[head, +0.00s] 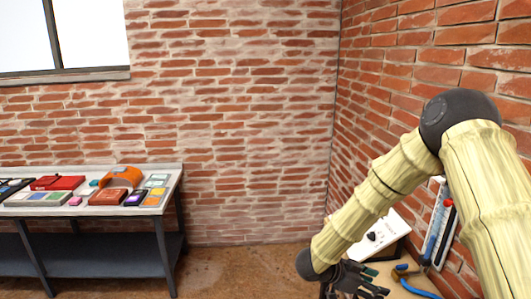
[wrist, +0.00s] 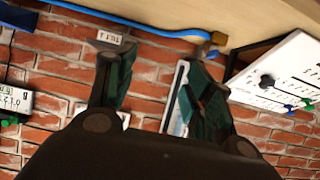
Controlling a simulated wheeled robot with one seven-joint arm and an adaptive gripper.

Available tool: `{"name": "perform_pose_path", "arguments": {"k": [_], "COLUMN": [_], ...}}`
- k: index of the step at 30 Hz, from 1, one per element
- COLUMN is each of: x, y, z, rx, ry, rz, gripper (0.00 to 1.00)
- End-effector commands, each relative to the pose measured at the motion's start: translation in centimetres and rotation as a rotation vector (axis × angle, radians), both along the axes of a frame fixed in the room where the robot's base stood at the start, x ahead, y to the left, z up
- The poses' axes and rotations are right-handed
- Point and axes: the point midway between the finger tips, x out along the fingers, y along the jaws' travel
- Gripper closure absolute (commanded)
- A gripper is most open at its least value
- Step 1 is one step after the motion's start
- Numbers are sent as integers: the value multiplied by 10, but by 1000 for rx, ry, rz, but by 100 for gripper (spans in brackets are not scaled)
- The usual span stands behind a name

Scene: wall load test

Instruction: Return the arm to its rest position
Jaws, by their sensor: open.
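My arm reaches down from the right side of the head view, bent at a dark elbow joint. My gripper (head: 358,281) hangs at its lower end, low in the picture, over or beside a light wooden bench (head: 425,283). In the wrist view my gripper (wrist: 160,82) has two dark green-padded fingers spread well apart, with nothing between them but the brick wall behind. The gripper is open and empty. Its fingertips partly overlap a white wall panel in the wrist view; I cannot tell how near they are to it.
A white box with a black knob (head: 386,235) stands on the bench close to my forearm. A blue hose (head: 418,288) lies on the bench, near a gauge panel (head: 439,222) by the right wall. A grey table (head: 165,200) with several devices stands left. Floor between is clear.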

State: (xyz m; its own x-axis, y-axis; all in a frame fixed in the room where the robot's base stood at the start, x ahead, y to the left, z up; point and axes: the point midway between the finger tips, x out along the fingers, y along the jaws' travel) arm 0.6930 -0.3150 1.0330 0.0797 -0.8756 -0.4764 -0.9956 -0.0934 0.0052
Motion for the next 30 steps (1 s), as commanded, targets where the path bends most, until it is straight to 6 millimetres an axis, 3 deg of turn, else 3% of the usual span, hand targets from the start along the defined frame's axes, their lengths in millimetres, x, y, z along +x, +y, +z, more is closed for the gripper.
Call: {"name": "perform_pose_path", "arguments": {"k": [11, 17, 23, 26, 30], "x": [-2, -17, -37, -60, -107], "y": [-3, -2, 8, 18, 35], "z": [-51, -86, -152, -194, -248], "rx": [7, 30, 91, 151, 259], "ry": [22, 43, 114, 178, 286], "rz": [156, 288, 496, 629, 805], "gripper": [47, 47, 47, 47, 47]}}
